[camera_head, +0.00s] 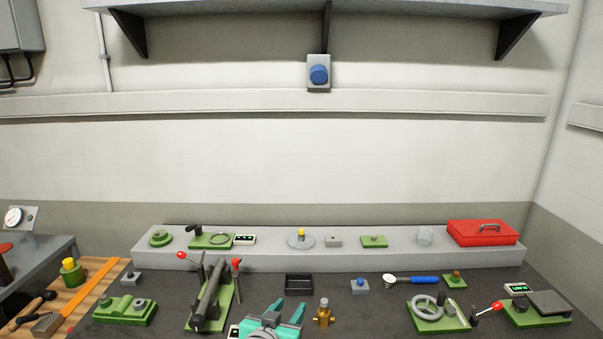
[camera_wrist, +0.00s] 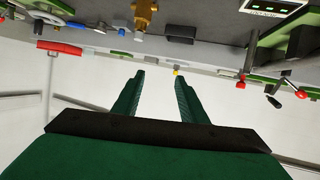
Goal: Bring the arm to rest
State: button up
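My gripper (camera_head: 287,309) is teal and shows at the bottom centre of the head view, over the front of the dark workbench. In the wrist view my gripper (camera_wrist: 156,82) has its two green fingers apart with nothing held between them. That view is upside down, with the bench along the top and the pale wall beyond the fingertips. A brass fitting (camera_head: 323,313) stands just right of the gripper in the head view. It also shows in the wrist view (camera_wrist: 145,13).
A black tray (camera_head: 299,291) lies behind the gripper. A green fixture with a dark cylinder (camera_head: 208,300) and red-knobbed levers stands to the left. A red toolbox (camera_head: 482,239) sits on the grey rear ledge (camera_head: 285,259). The space above the bench is clear below the shelf (camera_head: 230,8).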

jog(key=s+d+f+n+t, duration=0.2)
jog(key=s+d+f+n, duration=0.2)
jog(key=s+d+f, duration=0.4)
jog(key=s+f+n+y, duration=0.2)
jog(key=s+f+y, duration=0.1)
jog(key=s+f, duration=0.85)
jog(key=s+a+r+m, duration=0.1)
jog(key=s+a, duration=0.1)
jog(key=s, duration=1.2)
jog(key=s+a+r+m+y, duration=0.1)
jog(key=s+a+r+m, duration=0.1)
jog(key=s, duration=1.2)
jog(key=shift+s+a, duration=0.4)
